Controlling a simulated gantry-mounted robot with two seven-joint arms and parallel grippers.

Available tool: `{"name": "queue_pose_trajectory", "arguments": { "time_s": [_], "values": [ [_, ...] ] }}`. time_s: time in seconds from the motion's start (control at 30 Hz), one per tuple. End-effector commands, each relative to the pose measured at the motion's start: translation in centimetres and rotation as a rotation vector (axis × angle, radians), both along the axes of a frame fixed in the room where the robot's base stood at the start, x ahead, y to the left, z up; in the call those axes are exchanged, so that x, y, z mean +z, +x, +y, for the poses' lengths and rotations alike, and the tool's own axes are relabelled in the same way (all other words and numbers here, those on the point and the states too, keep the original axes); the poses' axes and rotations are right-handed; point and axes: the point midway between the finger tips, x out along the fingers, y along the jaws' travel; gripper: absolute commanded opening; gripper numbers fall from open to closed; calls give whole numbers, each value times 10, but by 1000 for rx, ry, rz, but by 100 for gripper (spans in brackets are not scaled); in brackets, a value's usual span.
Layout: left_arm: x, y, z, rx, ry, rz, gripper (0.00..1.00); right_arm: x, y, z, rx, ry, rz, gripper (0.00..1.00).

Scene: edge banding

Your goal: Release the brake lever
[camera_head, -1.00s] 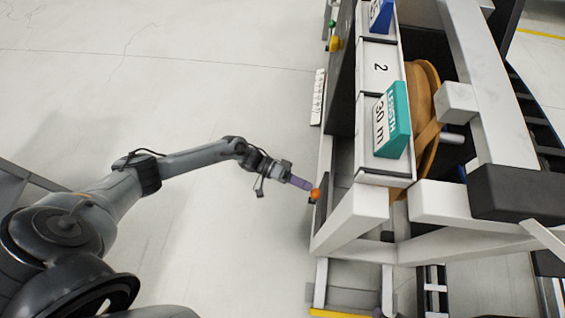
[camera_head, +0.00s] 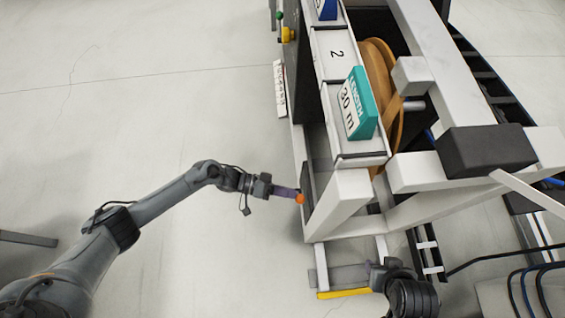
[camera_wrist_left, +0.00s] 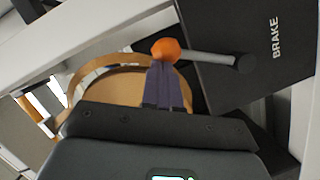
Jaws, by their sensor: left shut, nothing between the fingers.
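The brake lever is a grey rod (camera_wrist_left: 210,58) with an orange ball knob (camera_wrist_left: 166,50) at its end, on a black panel lettered BRAKE (camera_wrist_left: 262,55). In the head view the knob (camera_head: 300,199) shows at the near left side of the white machine frame. My left gripper (camera_head: 290,193) is shut with nothing between its fingers. Its purple fingertips (camera_wrist_left: 164,82) are right at the knob, overlapping its lower edge in the wrist view; I cannot tell whether they touch. A dark arm part of mine shows at the bottom of the head view; its fingers cannot be made out.
The machine's white frame (camera_head: 340,205) stands right beside the knob. A teal LENGTH 30 m block (camera_head: 360,105) sits on its top, with a brown reel (camera_head: 388,70) behind. A yellow bar (camera_head: 343,293) lies low in front.

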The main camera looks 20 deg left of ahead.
Motion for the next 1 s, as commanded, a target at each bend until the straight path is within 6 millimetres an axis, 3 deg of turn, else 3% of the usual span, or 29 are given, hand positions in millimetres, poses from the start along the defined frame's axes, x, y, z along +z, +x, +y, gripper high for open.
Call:
{"name": "queue_pose_trajectory", "arguments": {
  "time_s": [0.33,0.57,0.67,1.0],
  "values": [
    [1,0,0,-1,-1,2,0,1,0,1,-3,4,1,43],
    [15,7,13,5,2,0,0,10,0,1,-2,3,0,43],
    [25,13,23,8,2,0,0,15,0,0,0,0,1,43],
    [36,3,87,8,3,2,0,32,0,0,2,-3,-1,43]
  ]
}}
